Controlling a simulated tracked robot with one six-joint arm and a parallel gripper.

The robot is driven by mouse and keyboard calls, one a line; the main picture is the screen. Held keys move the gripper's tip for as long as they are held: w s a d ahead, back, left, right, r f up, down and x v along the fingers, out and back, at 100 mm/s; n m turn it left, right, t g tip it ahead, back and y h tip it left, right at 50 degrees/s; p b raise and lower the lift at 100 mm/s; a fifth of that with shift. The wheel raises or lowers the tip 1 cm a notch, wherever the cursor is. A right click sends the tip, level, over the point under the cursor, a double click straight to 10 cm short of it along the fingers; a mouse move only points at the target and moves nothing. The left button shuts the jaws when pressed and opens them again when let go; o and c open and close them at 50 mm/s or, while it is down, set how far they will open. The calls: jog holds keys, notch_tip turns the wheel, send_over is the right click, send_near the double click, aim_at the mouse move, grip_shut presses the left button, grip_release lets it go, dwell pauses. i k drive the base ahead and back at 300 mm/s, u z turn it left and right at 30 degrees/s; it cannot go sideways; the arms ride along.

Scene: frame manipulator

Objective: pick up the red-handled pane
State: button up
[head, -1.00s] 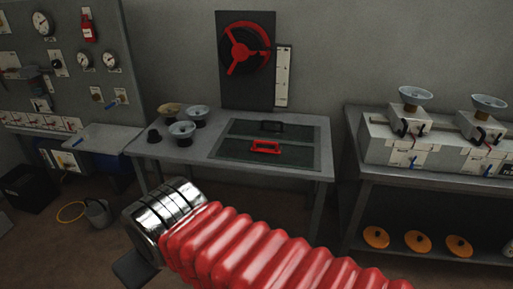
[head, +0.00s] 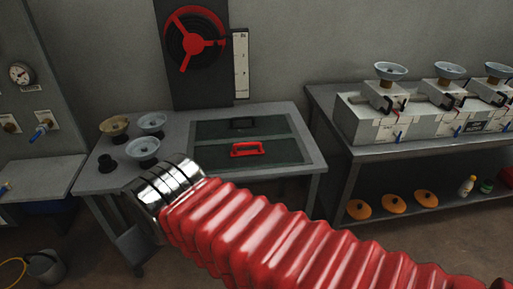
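The red-handled pane (head: 286,154) is a dark flat panel lying on the grey table (head: 310,165), with a red handle standing up at its middle. A second dark pane with a black handle (head: 243,124) lies just behind it. My arm, in a ribbed red sleeve with a metal cuff, crosses the front of the view. Its end is at the table's front left, left of the pane and apart from the red handle. Only a grey plate-like part of my gripper (head: 132,243) shows below the cuff. Its fingers are mostly hidden.
Three bowl-like cups (head: 143,148) and a small black piece (head: 107,163) stand on the table's left. A dark panel with a red wheel (head: 194,42) rises behind. A bench with grey boxes (head: 372,120) is at right. A bucket (head: 44,266) stands on the floor at left.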

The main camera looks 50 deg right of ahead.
aim_at(249, 154)
jog(key=z, duration=0.5)
jog(key=i, duration=1)
jog(key=z, duration=0.45)
